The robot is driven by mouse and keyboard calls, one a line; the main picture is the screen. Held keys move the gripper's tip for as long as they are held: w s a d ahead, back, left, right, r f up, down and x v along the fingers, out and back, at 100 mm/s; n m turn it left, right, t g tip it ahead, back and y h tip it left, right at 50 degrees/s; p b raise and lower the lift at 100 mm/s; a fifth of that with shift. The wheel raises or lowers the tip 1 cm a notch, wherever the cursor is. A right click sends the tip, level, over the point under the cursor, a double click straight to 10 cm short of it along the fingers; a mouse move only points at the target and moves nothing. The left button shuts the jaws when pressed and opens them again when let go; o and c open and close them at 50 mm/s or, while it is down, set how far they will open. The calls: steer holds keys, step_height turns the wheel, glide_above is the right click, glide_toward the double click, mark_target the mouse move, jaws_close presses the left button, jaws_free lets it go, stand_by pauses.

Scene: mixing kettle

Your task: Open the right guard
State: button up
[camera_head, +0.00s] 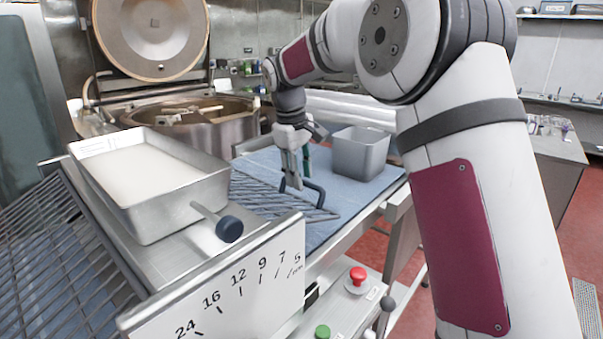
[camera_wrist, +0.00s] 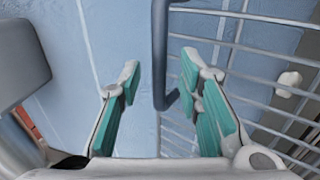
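The right guard (camera_head: 262,197) is a wire grid lying low over the blue belt, on the right side of the machine. Its dark blue handle (camera_head: 319,192) rises at the grid's right part. My gripper (camera_head: 293,178) points down at the handle. In the wrist view my gripper (camera_wrist: 160,76) is open, with its teal fingers apart. The dark handle bar (camera_wrist: 160,45) shows between the fingers, with visible gaps on both sides. The guard's wires (camera_wrist: 255,62) run behind and to the right of the fingers. Whether the fingers reach down past the bar is hard to tell.
A metal tray of pale dough (camera_head: 145,172) stands left of the guard. A grey bin (camera_head: 361,153) sits on the blue belt (camera_head: 333,229) behind my gripper. Another wire guard (camera_head: 62,255) is at far left. A scale plate (camera_head: 225,295) and red button (camera_head: 357,274) are in front.

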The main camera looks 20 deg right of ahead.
steer(key=shift+f, duration=0.25)
jaws_close()
steer(key=shift+r, duration=0.1)
